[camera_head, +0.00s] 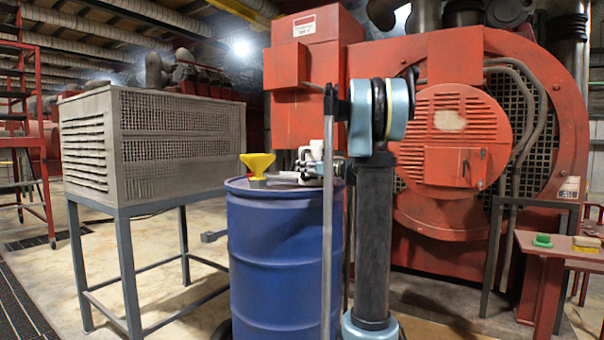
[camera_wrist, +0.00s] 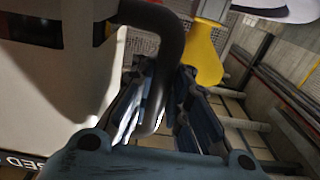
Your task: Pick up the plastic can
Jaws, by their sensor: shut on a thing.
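The plastic can (camera_head: 316,152) is pale and stands at the top of the blue drum (camera_head: 275,260) in the head view, partly hidden by my arm and a grey pole. In the wrist view the can (camera_wrist: 60,90) fills the left side, with a dark curved handle (camera_wrist: 172,40). My gripper (camera_wrist: 164,80) is shut on that handle, which runs down between the two fingers. In the head view my gripper (camera_head: 288,178) is small and partly hidden, low over the drum top. I cannot tell whether the can touches the drum.
A grey caged unit on legs (camera_head: 180,130) is at left. A large red engine housing (camera_head: 450,120) stands behind. A red table (camera_head: 560,245) holds small items at right.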

